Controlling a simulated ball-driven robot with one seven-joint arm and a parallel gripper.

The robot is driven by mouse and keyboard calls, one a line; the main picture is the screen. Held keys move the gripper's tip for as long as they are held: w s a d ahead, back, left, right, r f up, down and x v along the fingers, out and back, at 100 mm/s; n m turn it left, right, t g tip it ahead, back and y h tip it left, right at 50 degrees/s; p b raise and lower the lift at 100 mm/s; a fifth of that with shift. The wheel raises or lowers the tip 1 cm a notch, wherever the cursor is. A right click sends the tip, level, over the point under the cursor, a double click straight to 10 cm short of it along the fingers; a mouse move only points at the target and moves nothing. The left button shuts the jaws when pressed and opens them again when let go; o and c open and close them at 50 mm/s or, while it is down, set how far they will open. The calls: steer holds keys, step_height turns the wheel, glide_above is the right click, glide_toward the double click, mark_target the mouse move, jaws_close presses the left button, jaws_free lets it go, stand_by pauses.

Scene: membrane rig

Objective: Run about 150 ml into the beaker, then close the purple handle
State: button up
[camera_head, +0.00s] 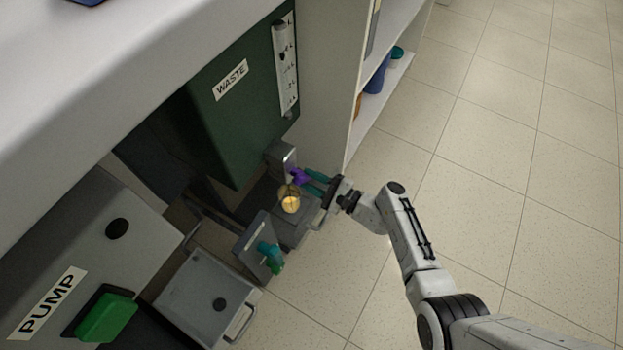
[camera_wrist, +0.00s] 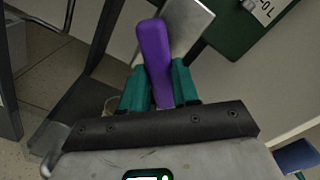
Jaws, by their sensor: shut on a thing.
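The purple handle (camera_head: 299,176) sits on a grey fitting below the green waste tank. My gripper (camera_head: 314,183), with teal fingers, is shut on it. In the wrist view the purple handle (camera_wrist: 154,60) stands between the two teal fingers of my gripper (camera_wrist: 158,88). The beaker (camera_head: 289,198) stands just below the handle and shows a yellowish content. Its level against any marks is too small to read. In the wrist view only a bit of a clear round rim (camera_wrist: 113,104) shows beside the left finger.
The green tank labelled WASTE (camera_head: 240,110) has a level gauge (camera_head: 286,65). A teal handle (camera_head: 270,254) on a grey plate is close below the beaker. A pump box (camera_head: 110,235) with a green switch (camera_head: 106,318) is at lower left. Open floor lies to the right.

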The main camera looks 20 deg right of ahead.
steer(key=shift+f+m, duration=0.1)
steer(key=shift+m, duration=0.8)
steer(key=shift+m+p, duration=0.5)
steer(key=shift+m, duration=0.6)
steer(key=shift+s+m, duration=0.1)
steer(key=shift+m, duration=0.2)
stand_by(5.7)
